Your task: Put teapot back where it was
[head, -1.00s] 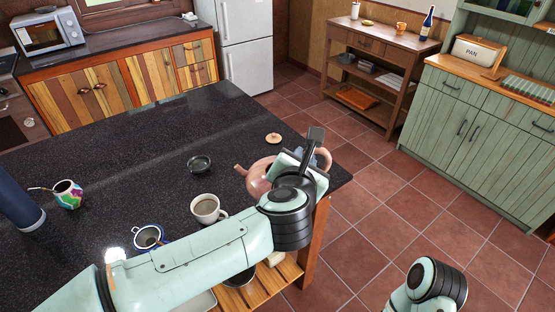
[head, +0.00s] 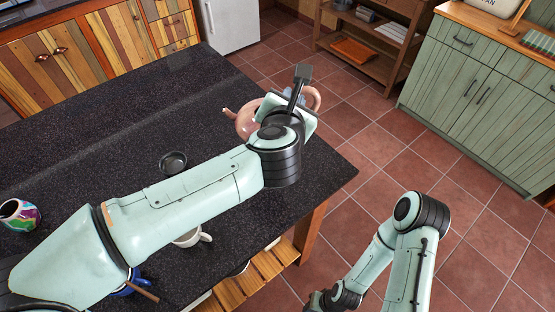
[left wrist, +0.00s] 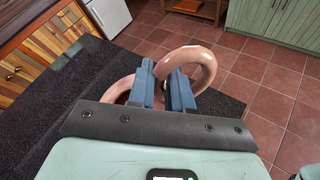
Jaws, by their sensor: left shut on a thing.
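The pink teapot (head: 245,122) is at the far right part of the dark countertop in the head view, mostly covered by my left arm. Its spout points left. My left gripper (head: 296,92) is shut on its handle. In the left wrist view the fingers (left wrist: 163,90) close on the looped pink handle (left wrist: 205,62), and another pink curved part (left wrist: 117,90) shows to their left. Whether the teapot touches the counter cannot be told. My right gripper (head: 322,300) is low at the bottom edge, beside the counter, and its jaws are unclear.
A small dark bowl (head: 173,162) stands on the countertop (head: 95,150). A white cup (head: 192,237) is partly under my left arm, and a colourful mate cup (head: 19,215) is at the left. Green cabinets (head: 470,85) and a wooden shelf stand across the tiled floor.

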